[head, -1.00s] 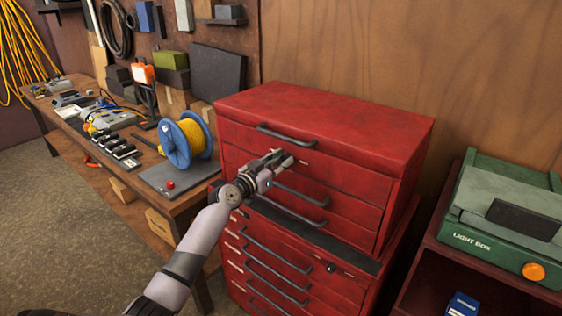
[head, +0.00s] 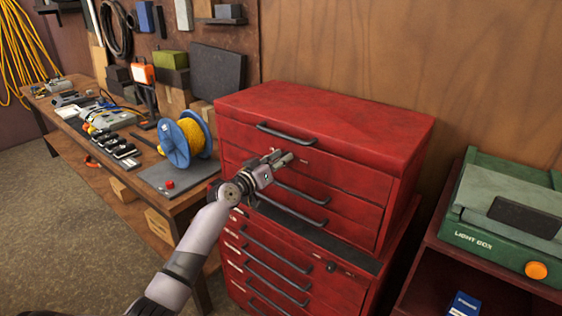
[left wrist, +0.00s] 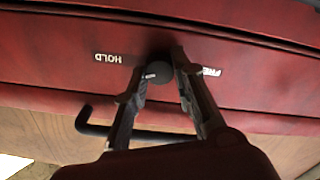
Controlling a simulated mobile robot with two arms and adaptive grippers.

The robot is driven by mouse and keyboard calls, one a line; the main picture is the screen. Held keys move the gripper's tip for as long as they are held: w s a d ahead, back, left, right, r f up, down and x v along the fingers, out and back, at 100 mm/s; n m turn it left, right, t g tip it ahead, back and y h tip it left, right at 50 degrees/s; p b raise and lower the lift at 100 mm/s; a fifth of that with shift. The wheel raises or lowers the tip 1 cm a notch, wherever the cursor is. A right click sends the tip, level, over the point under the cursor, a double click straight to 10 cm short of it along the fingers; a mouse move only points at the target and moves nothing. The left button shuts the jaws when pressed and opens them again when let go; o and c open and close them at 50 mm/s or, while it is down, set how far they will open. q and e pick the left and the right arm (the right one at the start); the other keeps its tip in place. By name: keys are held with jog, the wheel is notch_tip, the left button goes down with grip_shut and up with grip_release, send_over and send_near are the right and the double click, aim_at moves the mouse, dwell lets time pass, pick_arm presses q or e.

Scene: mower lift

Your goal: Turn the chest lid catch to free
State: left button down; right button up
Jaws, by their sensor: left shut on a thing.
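The red tool chest (head: 345,120) stands against the wooden wall with its lid down. My left gripper (head: 284,158) is at the chest's upper front, below the top handle. In the left wrist view, the dark round catch (left wrist: 157,72) sits between my left fingertips, which are shut on it. A white HOLD label (left wrist: 108,57) lies to the left of the catch, upside down in this view. A FREE label (left wrist: 211,71) lies to the right, partly covered by a finger. A small pale mark shows on the catch's HOLD side. My right gripper is out of view.
Dark bar handles (head: 287,135) stick out from the chest's front. A workbench (head: 190,203) with a blue cable reel (head: 178,146) stands to the left. A green light box (head: 495,244) sits on a dark red shelf unit to the right.

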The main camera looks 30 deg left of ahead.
pick_arm(q)
jog(key=n, duration=0.6)
jog(key=shift+a+n, duration=0.1)
jog(key=shift+n, duration=0.2)
jog(key=n+p, duration=0.1)
jog(key=n, duration=0.2)
jog(key=shift+f+n+p, duration=0.1)
jog(key=shift+n+p, duration=0.45)
jog(key=shift+n, duration=1.65)
jog(key=c, duration=1.3)
grip_release()
